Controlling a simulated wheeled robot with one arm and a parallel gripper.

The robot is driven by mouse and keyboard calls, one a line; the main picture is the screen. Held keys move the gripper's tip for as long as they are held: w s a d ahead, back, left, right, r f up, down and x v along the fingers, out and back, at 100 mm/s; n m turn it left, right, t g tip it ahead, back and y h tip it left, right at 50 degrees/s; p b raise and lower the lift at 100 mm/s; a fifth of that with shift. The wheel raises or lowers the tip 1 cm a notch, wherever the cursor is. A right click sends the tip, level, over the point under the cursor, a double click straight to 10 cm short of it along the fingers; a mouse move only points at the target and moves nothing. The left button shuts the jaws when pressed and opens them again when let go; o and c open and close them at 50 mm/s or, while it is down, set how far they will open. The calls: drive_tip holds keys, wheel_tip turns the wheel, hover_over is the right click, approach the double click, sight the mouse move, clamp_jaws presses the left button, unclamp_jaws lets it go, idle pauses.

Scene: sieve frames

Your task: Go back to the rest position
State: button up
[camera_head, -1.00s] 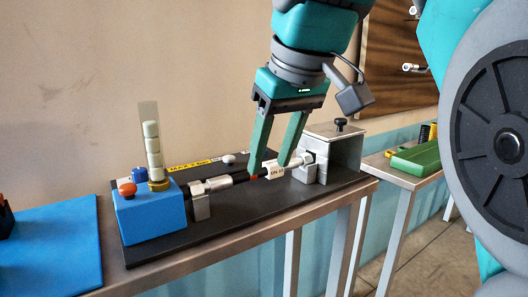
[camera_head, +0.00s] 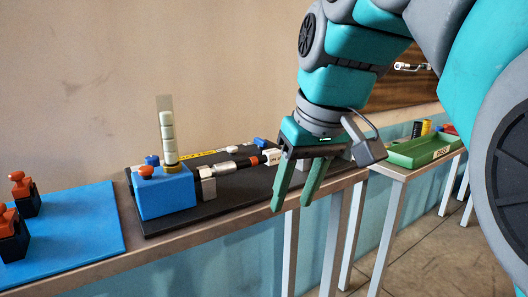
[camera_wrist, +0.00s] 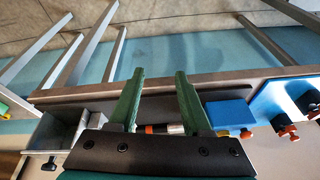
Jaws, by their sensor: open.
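My gripper (camera_head: 294,200) is open and empty, with its two green fingers apart. In the head view it hangs in front of the bench's front edge, pointing down, near the right part of the black board (camera_head: 215,208). In the wrist view the fingers (camera_wrist: 160,80) reach over the edge of the bench, with nothing between their tips. The white-and-black cylindrical assembly (camera_head: 240,166) lies on the black board behind the gripper; its right end is hidden by my gripper. The blue block (camera_head: 165,197) with a clear column of pale pieces stands at the board's left end.
A blue mat (camera_head: 75,235) with red-topped black blocks (camera_head: 22,190) lies on the left of the bench. A green tray (camera_head: 420,152) stands on the right table. A grey metal block (camera_wrist: 60,135) shows in the wrist view. The floor in front is clear.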

drive_tip(key=s+d+f+m+g, duration=0.1)
drive_tip(key=s+d+f, duration=0.2)
drive_tip(key=s+f, duration=0.3)
drive_tip(key=s+d+f+m+g+h, duration=0.1)
drive_tip(key=s+d+f, duration=0.3)
drive_tip(key=f, duration=1)
drive_tip(key=s+d+f+m+g+h, duration=0.1)
drive_tip(key=s+d+f+m+g, duration=0.1)
drive_tip(key=s+f, duration=0.6)
wheel_tip(320, 180, down, 2)
drive_tip(key=shift+s+d+f+g, duration=0.15)
drive_tip(key=shift+d+f+g, duration=0.2)
drive_tip(key=shift+d, duration=0.4)
